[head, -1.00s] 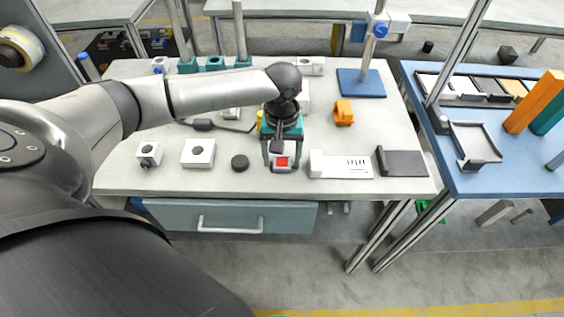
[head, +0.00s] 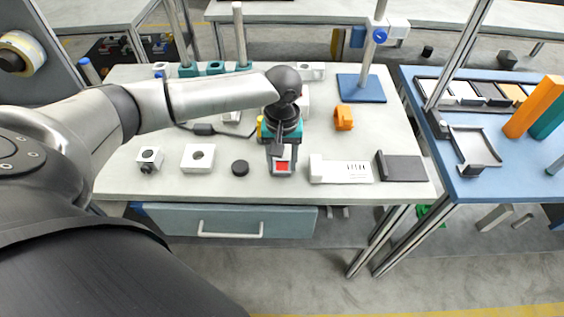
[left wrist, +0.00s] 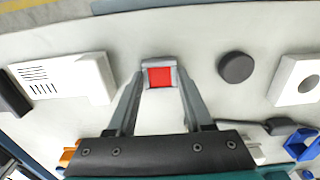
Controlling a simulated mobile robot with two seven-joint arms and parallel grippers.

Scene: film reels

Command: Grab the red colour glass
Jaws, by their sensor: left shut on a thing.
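The red glass (head: 282,167) is a small square with a pale grey border, near the front edge of the white table. It also shows in the left wrist view (left wrist: 160,77), upper middle. My left gripper (left wrist: 159,72) points down at it, its two grey fingers against opposite sides of the piece. It is shut on it; in the head view the fingertips (head: 282,171) surround the red square. I cannot tell whether the glass is clear of the table. My right gripper is not in view.
A black puck (head: 240,168) and white block with a hole (head: 198,158) lie left of the gripper. A white slotted block (head: 340,170) and dark plate (head: 402,166) lie right. An orange part (head: 343,118) sits behind. A blue table (head: 480,183) stands at right.

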